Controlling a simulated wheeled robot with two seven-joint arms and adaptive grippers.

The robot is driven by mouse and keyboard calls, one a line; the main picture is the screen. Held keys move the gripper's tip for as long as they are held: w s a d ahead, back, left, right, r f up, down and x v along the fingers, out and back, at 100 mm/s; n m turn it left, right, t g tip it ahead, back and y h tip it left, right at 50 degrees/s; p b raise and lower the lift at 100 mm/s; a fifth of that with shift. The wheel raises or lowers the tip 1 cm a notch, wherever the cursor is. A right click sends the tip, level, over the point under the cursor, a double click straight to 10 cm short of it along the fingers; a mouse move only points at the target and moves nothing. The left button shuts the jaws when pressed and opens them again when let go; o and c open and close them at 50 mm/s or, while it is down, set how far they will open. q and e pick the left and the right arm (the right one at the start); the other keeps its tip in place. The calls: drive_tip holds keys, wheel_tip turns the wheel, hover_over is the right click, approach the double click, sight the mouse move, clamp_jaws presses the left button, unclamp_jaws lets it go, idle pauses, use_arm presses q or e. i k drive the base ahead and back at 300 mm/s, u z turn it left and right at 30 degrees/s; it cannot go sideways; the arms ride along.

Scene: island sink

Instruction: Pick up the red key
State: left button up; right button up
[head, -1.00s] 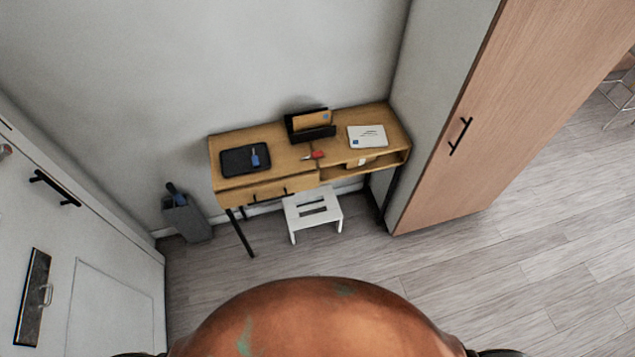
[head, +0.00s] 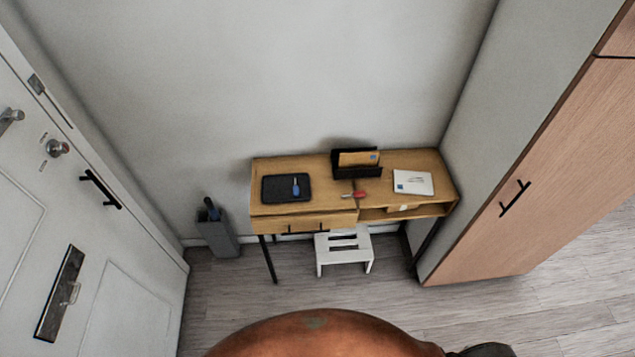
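The red key (head: 359,195) lies on top of the wooden console table (head: 327,165), near its front edge and just in front of the black letter holder. It is small in the view, with a red head and a thin metal part. A blue key (head: 296,187) lies on the black tray (head: 270,188) on the left part of the table. Neither of my grippers shows in the head view, so I cannot see whether they are open or shut. The red key lies free on the tabletop, with nothing touching it from above.
A black letter holder (head: 343,170) and white envelopes (head: 413,182) sit on the table. A white step stool (head: 343,252) stands below its front. A grey umbrella stand (head: 217,236) is left, near a white door (head: 118,265). A wooden cabinet (head: 545,180) stands right.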

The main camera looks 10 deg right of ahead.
sight(359, 193)
drive_tip(key=u, duration=0.2)
drive_tip(key=i, duration=1.15)
drive_tip(key=z, duration=0.65)
